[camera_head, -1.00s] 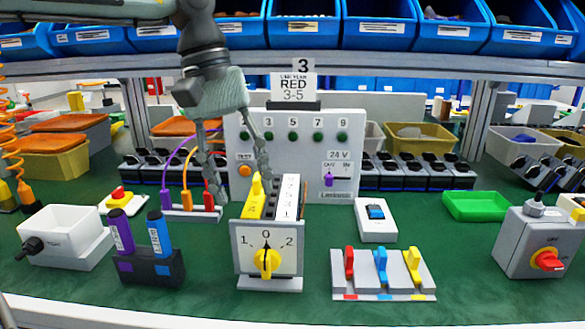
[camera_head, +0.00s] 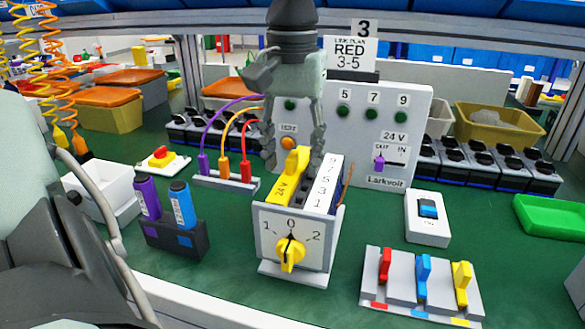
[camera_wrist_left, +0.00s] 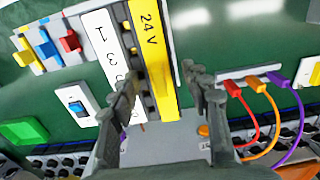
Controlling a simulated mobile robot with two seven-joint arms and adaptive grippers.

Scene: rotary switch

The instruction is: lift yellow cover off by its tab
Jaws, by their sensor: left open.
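The yellow cover (camera_head: 284,188), marked 24 V, lies along the left side of the top of a grey switch box (camera_head: 289,240). Its raised yellow tab (camera_head: 298,160) stands up at the rear of the cover. My left gripper (camera_head: 293,160) points down over the box, open, with one finger on each side of the tab. In the left wrist view the cover (camera_wrist_left: 152,50) runs between the two spread fingers (camera_wrist_left: 161,76), with a gap visible on both sides. The tab is hard to make out there. My right gripper is not in view.
A white numbered strip (camera_head: 327,186) stands close on the right of the cover. A grey panel (camera_head: 408,110) rises behind, and a plug row with cables (camera_head: 225,180) lies left.

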